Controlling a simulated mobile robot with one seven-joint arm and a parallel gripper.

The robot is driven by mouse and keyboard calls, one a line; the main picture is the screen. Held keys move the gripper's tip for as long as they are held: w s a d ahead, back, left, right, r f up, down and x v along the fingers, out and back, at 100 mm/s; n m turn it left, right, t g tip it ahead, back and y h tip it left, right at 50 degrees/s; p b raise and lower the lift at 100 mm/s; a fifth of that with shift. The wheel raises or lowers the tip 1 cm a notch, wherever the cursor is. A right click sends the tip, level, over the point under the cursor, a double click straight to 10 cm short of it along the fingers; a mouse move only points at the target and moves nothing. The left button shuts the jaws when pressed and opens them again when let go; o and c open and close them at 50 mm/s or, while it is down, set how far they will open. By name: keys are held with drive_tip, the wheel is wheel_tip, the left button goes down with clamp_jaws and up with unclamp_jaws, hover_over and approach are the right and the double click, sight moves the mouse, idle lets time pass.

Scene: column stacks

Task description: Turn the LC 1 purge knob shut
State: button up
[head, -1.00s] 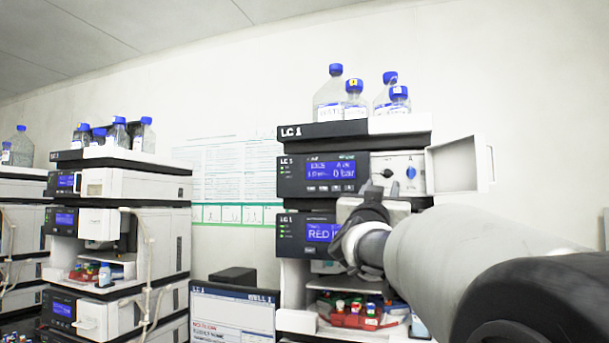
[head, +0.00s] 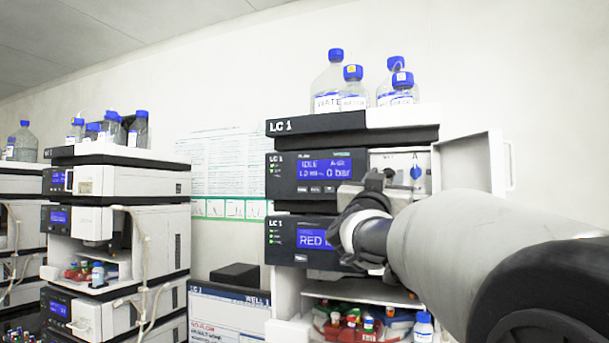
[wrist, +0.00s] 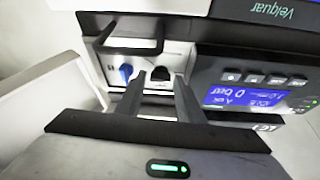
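The LC 1 pump module (head: 285,175) has its door (head: 470,165) open to the right, baring a small valve panel. A black knob (wrist: 160,73) and a blue knob (wrist: 126,73) sit side by side there; the blue one also shows in the head view (head: 416,172). I cannot read which is the purge knob. My gripper (wrist: 160,84) is open, its two fingers on either side of the black knob, with the blue knob outside them. Contact with the black knob cannot be told. In the head view my gripper (head: 374,182) partly hides the panel.
Solvent bottles (head: 330,85) with blue caps stand on top of the LC 1 stack. The pump display (head: 325,170) reads 0 bar. The open door stands close beside my gripper. A second instrument stack (head: 130,225) is at the left. A tray of vials (head: 365,325) sits below.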

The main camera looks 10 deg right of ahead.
drive_tip(key=shift+w+d+r, duration=0.15)
drive_tip(key=shift+w, duration=0.1)
drive_tip(key=shift+c, duration=0.4)
drive_tip(key=c, duration=0.7)
